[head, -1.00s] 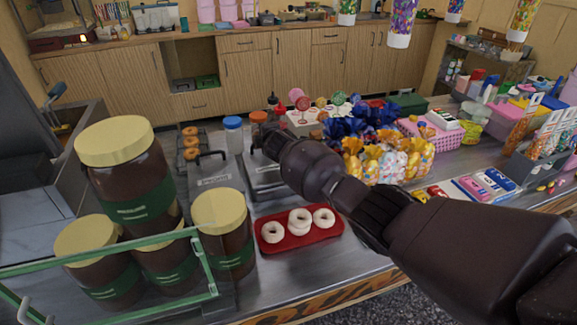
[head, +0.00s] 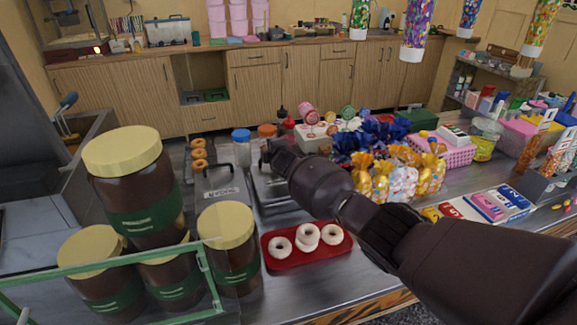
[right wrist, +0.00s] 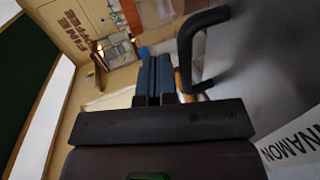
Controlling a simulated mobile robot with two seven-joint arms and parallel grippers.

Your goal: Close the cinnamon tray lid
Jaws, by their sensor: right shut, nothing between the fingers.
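The cinnamon label (right wrist: 292,142) shows in part at the lower right of the right wrist view, on a pale grey metal lid (right wrist: 250,80). A black bar handle (right wrist: 192,50) stands out from that metal. In the head view a grey metal tray (head: 272,197) lies on the counter beneath my right gripper (head: 268,150), partly hidden by my arm. My right gripper is shut and empty; its fingers (right wrist: 155,75) are beside the handle, and I cannot tell whether they touch it. How far the lid stands open is unclear. My left gripper is not in view.
A lidded tray (head: 218,191) with a dark handle stands left of it. A red tray (head: 290,262) of white doughnuts is in front. Large brown jars (head: 228,262) stand at the left, wrapped sweets (head: 402,183) at the right. Colourful tubes (head: 415,38) hang above.

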